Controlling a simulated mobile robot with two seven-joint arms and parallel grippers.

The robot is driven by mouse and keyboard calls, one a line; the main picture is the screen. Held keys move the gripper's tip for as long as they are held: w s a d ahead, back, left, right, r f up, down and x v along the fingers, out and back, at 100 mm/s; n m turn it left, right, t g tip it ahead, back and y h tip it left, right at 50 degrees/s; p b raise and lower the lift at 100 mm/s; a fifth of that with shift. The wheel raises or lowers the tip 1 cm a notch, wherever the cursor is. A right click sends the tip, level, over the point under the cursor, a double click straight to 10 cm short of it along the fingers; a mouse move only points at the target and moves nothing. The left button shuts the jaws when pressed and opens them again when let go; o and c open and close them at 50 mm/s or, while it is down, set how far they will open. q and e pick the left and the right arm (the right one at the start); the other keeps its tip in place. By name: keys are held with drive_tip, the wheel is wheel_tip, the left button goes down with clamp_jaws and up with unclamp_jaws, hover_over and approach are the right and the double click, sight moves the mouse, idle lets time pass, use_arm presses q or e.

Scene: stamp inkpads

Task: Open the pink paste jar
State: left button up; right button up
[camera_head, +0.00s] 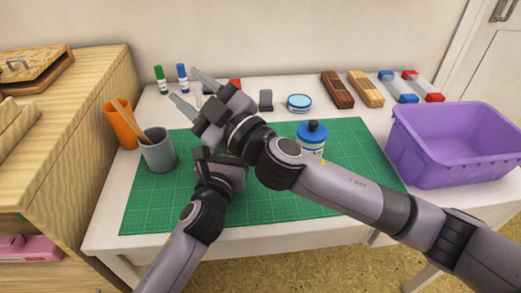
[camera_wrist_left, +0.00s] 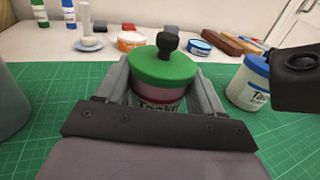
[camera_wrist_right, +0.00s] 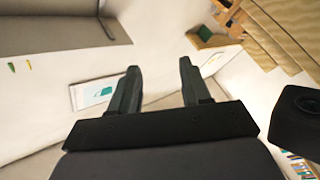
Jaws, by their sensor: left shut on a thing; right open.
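In the left wrist view, a jar with a green lid (camera_wrist_left: 163,68), a black knob on top and a pinkish band above a white label stands upright. My left gripper (camera_wrist_left: 160,75) is shut on its body, one finger on each side. The lid is on. In the head view this jar is hidden behind my right arm. My right gripper (camera_head: 187,86) is open and empty, raised with its fingers pointing up and left. The right wrist view (camera_wrist_right: 158,75) shows nothing between its fingers.
A blue-lidded jar (camera_head: 311,132) stands on the green mat (camera_head: 345,180), right of my grippers. A grey cup (camera_head: 158,155) and an orange cup (camera_head: 121,125) stand at the left. A purple bin (camera_head: 455,150) is at the right. Stamps, inkpads and markers line the back.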

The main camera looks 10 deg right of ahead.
use_arm(q)
drive_tip(key=shift+f, duration=0.1)
use_arm(e)
drive_tip(key=s+d+f+m+h, duration=0.6)
drive_tip(key=d+f+m+h, duration=0.25)
drive_tip(key=d+m, duration=0.3)
drive_tip(key=shift+y, duration=0.25)
drive_tip(key=x, duration=0.8)
drive_tip(key=a+f+x, duration=0.1)
drive_tip(key=x, duration=0.3)
drive_tip(key=shift+s+f, duration=0.1)
drive_tip(key=shift+s, duration=0.05)
clamp_jaws()
drive_tip(key=shift+r, duration=0.25)
drive_tip(key=shift+r, duration=0.9)
